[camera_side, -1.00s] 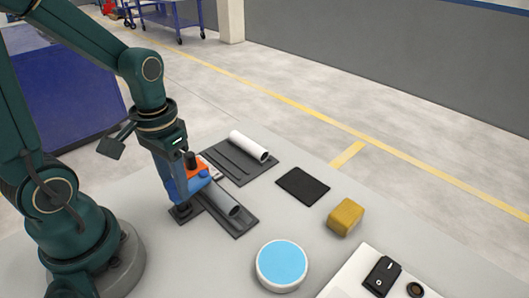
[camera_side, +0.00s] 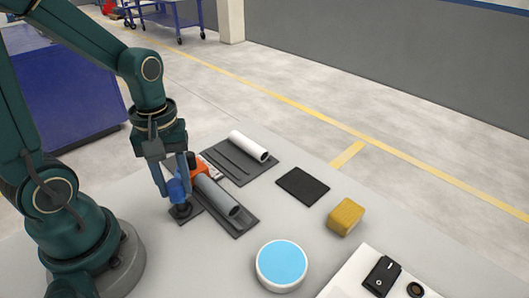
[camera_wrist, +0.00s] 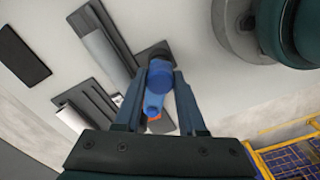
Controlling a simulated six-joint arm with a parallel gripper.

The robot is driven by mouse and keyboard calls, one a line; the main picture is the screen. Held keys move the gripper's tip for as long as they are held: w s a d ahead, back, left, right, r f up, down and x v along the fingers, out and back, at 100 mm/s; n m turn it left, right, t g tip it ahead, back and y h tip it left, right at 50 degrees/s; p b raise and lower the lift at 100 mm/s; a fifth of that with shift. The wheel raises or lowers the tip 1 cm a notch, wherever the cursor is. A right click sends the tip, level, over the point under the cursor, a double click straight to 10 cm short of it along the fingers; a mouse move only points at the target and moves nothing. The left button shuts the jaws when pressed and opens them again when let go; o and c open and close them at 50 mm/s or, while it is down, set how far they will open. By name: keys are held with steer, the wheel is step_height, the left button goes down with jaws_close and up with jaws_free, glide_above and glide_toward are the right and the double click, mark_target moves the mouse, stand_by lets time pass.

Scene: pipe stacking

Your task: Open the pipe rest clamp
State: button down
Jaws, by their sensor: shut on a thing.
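The pipe rest clamp has an orange part (camera_side: 200,168) and a blue lever (camera_side: 177,190) beside the near grey pipe (camera_side: 217,195). The pipe lies in a dark grey rest (camera_side: 237,228). My gripper (camera_side: 172,186) points down and is shut on the blue lever at the left end of this rest. In the wrist view the lever (camera_wrist: 157,80) sits between the two fingers, and a bit of orange (camera_wrist: 152,116) shows beyond it. The fingers and lever hide part of the clamp.
A second rest (camera_side: 238,169) with a white pipe (camera_side: 249,146) lies behind. To the right are a black pad (camera_side: 302,186), a yellow block (camera_side: 346,217), a blue-topped round disc (camera_side: 282,264) and a white panel with a black switch (camera_side: 382,276). Bare table lies between them.

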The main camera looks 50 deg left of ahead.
mark_target(174, 183)
steer(key=n, duration=0.4)
steer(key=shift+n, duration=2.2)
steer(key=c, duration=0.5)
jaws_free()
steer(key=shift+r, duration=0.1)
steer(key=shift+r, duration=2.5)
steer(key=shift+d, duration=0.1)
